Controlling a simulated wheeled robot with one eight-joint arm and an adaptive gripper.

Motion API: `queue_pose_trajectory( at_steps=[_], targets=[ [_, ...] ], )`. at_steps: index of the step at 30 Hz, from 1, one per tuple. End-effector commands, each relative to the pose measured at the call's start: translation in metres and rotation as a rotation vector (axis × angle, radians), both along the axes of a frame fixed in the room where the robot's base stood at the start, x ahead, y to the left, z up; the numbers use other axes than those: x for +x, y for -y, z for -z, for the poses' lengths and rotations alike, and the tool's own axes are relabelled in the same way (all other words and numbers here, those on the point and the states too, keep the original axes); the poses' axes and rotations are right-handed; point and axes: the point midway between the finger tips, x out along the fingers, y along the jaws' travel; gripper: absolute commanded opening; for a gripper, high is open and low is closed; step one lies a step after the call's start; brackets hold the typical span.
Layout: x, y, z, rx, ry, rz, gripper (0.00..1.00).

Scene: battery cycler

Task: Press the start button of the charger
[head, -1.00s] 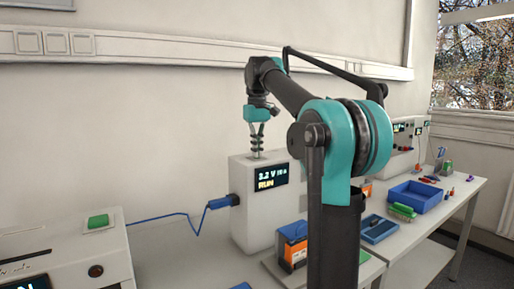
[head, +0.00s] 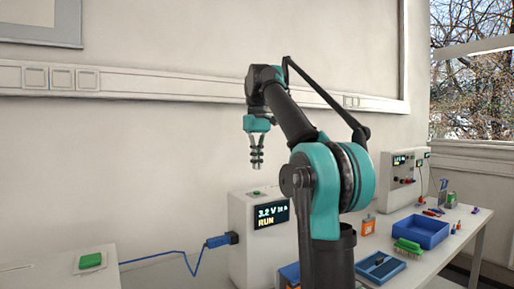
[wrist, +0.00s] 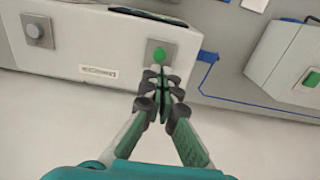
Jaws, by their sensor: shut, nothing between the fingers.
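The charger (head: 240,250) is a white box whose dark display (head: 272,214) reads 3.2 V and RUN. It also shows in the wrist view (wrist: 75,45). Its small green button (head: 257,193) is on top, on a grey square plate in the wrist view (wrist: 159,55). My gripper (head: 257,166) is shut and empty, above the button with a visible gap. In the wrist view its fingertips (wrist: 156,70) appear just below the button, partly covering its plate.
A blue plug (head: 220,241) and cable enter the charger's side. Another white device with a green button (head: 90,261) stands at the left. A blue tray (head: 420,231), a green brush (head: 408,247) and an orange item (head: 368,225) lie on the bench at the right.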

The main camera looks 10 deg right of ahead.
Motion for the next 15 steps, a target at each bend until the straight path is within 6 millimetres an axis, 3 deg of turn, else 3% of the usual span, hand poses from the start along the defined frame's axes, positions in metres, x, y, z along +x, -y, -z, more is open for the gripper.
queue_pose_trajectory(
  at_steps=[6,15],
  targets=[
    [0.000,0.000,-0.032,0.000,0.000,0.000,0.00],
    [0.000,0.000,-0.052,0.000,0.000,0.000,0.00]
  ],
)
